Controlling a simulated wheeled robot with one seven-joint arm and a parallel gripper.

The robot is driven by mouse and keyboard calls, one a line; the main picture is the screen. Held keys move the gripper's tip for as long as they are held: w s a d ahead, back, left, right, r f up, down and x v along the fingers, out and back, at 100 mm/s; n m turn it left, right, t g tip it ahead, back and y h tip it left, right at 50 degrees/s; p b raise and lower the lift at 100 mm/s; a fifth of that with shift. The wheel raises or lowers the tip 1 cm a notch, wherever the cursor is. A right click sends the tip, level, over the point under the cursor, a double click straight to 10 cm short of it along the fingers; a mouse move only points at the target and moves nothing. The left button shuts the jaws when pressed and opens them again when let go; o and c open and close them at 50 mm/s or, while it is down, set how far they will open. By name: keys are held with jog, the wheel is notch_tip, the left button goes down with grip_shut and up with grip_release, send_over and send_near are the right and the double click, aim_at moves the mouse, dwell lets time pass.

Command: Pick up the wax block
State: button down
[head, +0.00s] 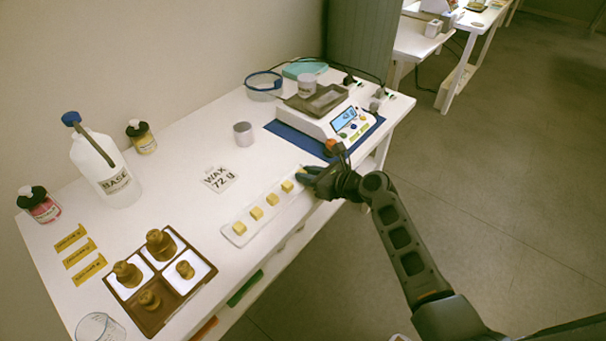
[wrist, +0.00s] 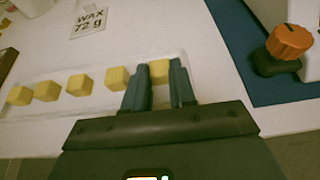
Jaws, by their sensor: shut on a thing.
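Several yellow wax blocks stand in a row on a clear tray (head: 237,229) near the table's front edge. My gripper (head: 308,176) is at the right end of the row. In the wrist view my gripper (wrist: 158,85) is shut on the rightmost wax block (wrist: 159,70), with one finger on each side of it. Another wax block (wrist: 117,78) stands just left of the left finger. In the head view my fingers mostly hide the held block. I cannot tell whether it is clear of the tray.
A scale (head: 330,120) stands on a blue mat (head: 284,131) behind my gripper, with an orange-topped knob (wrist: 289,42) close on the right. A card (head: 220,179) reads "WAX 72 g". A grey cup (head: 243,134) and a partitioned brown tray (head: 195,246) stand farther left.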

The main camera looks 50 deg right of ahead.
jog(key=shift+r, duration=0.55)
jog(key=r, duration=0.2)
jog(key=d+r, duration=0.1)
jog(key=shift+s+r+p, duration=0.25)
jog(key=shift+r+p, duration=0.05)
jog(key=shift+r, duration=0.05)
jog(key=s+d+r, duration=0.5)
jog(key=d+r, duration=0.1)
jog(key=d, duration=0.3)
jog(key=shift+d+b, duration=0.2)
jog(key=shift+b, duration=0.1)
